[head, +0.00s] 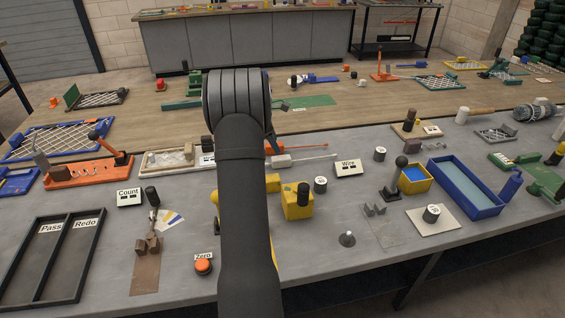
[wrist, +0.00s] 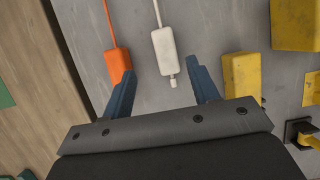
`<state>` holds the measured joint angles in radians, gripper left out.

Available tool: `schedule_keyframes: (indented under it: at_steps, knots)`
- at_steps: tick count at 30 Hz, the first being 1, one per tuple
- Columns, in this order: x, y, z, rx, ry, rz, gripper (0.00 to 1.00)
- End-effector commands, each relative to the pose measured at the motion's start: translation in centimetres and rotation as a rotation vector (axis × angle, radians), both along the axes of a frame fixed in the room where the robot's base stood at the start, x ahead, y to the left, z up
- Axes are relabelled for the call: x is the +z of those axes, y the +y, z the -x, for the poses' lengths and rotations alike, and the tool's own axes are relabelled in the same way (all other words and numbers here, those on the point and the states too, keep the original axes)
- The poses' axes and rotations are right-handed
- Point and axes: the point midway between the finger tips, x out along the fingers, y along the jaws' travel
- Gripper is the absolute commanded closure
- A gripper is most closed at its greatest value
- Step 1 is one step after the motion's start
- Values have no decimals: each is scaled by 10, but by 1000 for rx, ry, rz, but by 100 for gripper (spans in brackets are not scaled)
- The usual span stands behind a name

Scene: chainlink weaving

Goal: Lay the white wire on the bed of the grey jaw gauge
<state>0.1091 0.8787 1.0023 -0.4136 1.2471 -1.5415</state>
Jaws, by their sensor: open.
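The white wire lies on the grey bench. Its white block (head: 281,160) shows just right of my arm in the head view, with the thin wire running right. In the wrist view the white block (wrist: 166,50) lies in the gap between the fingertips of my gripper (wrist: 162,66). The fingers are apart and neither visibly touches it; the height above it is hard to tell. A grey piece with upright jaws (head: 375,209) on a grey plate (head: 384,232), apparently the grey jaw gauge, stands right of centre in the head view. No wire shows on it.
An orange wire's block (wrist: 118,64) lies beside the left finger. Yellow blocks (wrist: 242,74) are to the right; one (head: 298,203) stands on the bench.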

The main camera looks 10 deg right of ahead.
Motion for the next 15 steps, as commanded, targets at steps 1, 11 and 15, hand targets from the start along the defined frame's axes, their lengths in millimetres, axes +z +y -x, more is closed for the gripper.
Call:
schedule_keyframes:
  at_steps: [1, 11, 15]
  knots:
    - [-9, -4, 1, -1, 3, 0, 45]
    - [-32, -13, 2, -1, 1, -1, 45]
    - [-47, -19, 6, -2, 1, -1, 45]
